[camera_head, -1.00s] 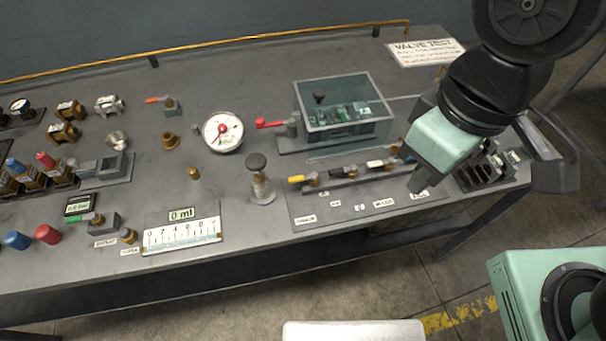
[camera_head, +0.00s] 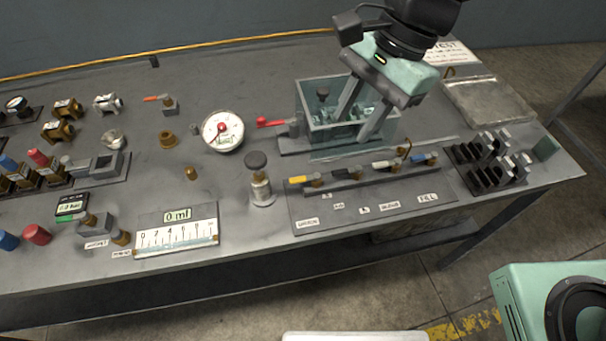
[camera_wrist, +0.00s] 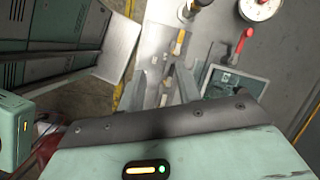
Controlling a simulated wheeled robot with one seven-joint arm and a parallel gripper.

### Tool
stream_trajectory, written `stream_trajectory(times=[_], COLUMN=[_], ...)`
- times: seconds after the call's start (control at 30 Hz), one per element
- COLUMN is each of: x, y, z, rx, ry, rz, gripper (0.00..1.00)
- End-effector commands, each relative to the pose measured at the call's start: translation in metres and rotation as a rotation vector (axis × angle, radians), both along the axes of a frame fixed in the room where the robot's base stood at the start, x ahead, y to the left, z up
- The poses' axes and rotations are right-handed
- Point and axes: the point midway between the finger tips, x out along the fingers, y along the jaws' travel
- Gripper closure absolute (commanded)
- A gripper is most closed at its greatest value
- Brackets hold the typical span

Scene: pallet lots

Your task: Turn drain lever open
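A manifold panel (camera_head: 375,205) lies on the bench with a row of small levers: a yellow lever (camera_head: 297,180) at left, a dark one, a pale one (camera_head: 384,164) and a blue lever (camera_head: 424,158) at right. Small labels lie before them; the right one reads FILL, and I cannot read a drain label for certain. A red lever (camera_head: 270,122) sticks out left of the clear tank (camera_head: 326,97); it also shows in the wrist view (camera_wrist: 247,38). My gripper (camera_head: 353,131) is open and empty, fingers pointing down, overlapping the tank in the head view. No contact is clear.
A dial gauge (camera_head: 223,131), a capped cylinder (camera_head: 260,183) and a 0 ml scale (camera_head: 177,233) stand left of the panel. A black slotted rack (camera_head: 490,160) and a grey tray (camera_head: 490,104) are at right. Several fittings crowd the bench's left side.

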Motion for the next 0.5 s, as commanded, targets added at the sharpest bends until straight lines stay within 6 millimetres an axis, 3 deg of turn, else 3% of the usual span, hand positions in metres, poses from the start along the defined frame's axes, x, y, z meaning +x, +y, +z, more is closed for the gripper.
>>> stream_trajectory(times=[0.1, 0.2, 0.37, 0.5], x=[0.026, 0.039, 0.045, 0.042], y=[0.009, 0.012, 0.015, 0.022], z=[-0.012, -0.015, -0.021, -0.038], rx=[0.005, 0.009, 0.01, 0.008], ry=[0.081, 0.122, 0.144, 0.145], rz=[-0.259, -0.39, -0.456, -0.452], gripper=[0.66, 0.66, 0.66, 0.66])
